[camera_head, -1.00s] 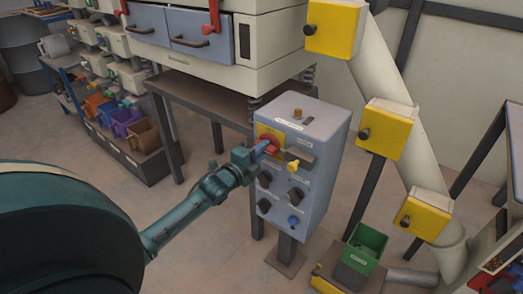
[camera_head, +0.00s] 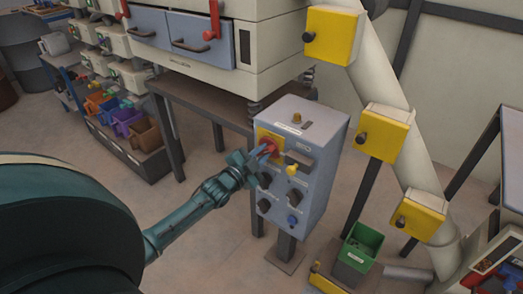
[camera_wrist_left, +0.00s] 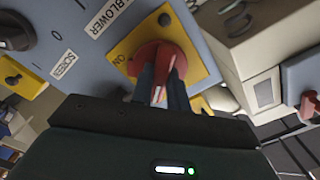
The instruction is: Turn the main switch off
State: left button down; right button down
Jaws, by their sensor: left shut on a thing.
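The main switch (camera_head: 271,145) is a red rotary knob on a yellow plate, at the upper left of the grey-blue control box (camera_head: 318,150). My left gripper (camera_head: 262,151) reaches it from the left and is shut on its handle. In the left wrist view the red knob (camera_wrist_left: 150,54) sits between the two dark fingers of the gripper (camera_wrist_left: 161,80). The yellow plate (camera_wrist_left: 200,58) there carries an "ON" mark beside the knob. The fingers hide part of the handle, and I cannot read its exact setting. My right gripper is not in view.
Other knobs sit close by on the same panel, including a yellow one (camera_head: 292,169) and a blue one (camera_head: 293,221). A dark table (camera_head: 190,95) with a machine stands behind. A green bin (camera_head: 362,244) is at lower right.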

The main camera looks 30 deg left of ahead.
pick_arm(q)
jog(key=n+p, duration=0.1)
jog(key=n, duration=0.4)
jog(key=shift+n, duration=0.3)
jog(key=shift+n+p, duration=0.4)
jog(key=shift+n, duration=1.7)
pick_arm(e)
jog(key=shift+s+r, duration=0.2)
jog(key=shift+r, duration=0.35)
pick_arm(q)
jog(key=c, duration=1.4)
grip_release()
jog(key=shift+o, duration=0.2)
jog(key=shift+s, duration=0.1)
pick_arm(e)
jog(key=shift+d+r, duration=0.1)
pick_arm(q)
jog(key=s+a+p, duration=0.1)
jog(key=s, duration=1.2)
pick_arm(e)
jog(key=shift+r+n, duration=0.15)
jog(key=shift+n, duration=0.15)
